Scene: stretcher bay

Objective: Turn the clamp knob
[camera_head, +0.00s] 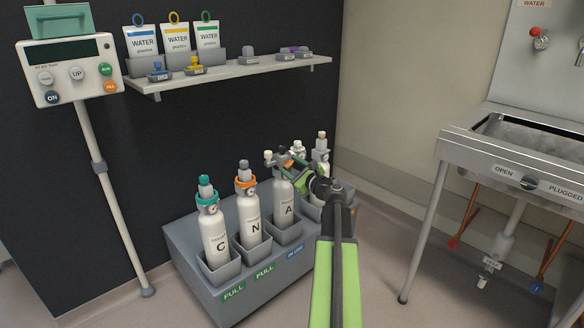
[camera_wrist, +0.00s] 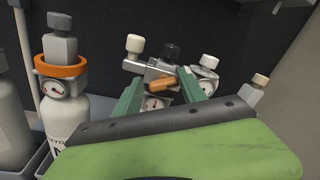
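I cannot tell for certain which knob is the clamp knob. A pressure gauge (camera_wrist: 154,103) shows below the regulator, partly hidden. My gripper (camera_wrist: 161,76) has its two green fingers apart, one on each side of the orange-brown part; I see no firm grip on anything. In the head view my gripper (camera_head: 290,166) is at the regulator and partly covers it.
Cylinder C (camera_head: 216,240) and cylinder N (camera_head: 249,218) stand left of A in a grey rack (camera_head: 196,262). More cylinders (camera_head: 321,148) stand behind to the right. A shelf (camera_head: 230,75) hangs above, a pole-mounted panel (camera_head: 72,75) is left, and a sink (camera_head: 520,150) right.

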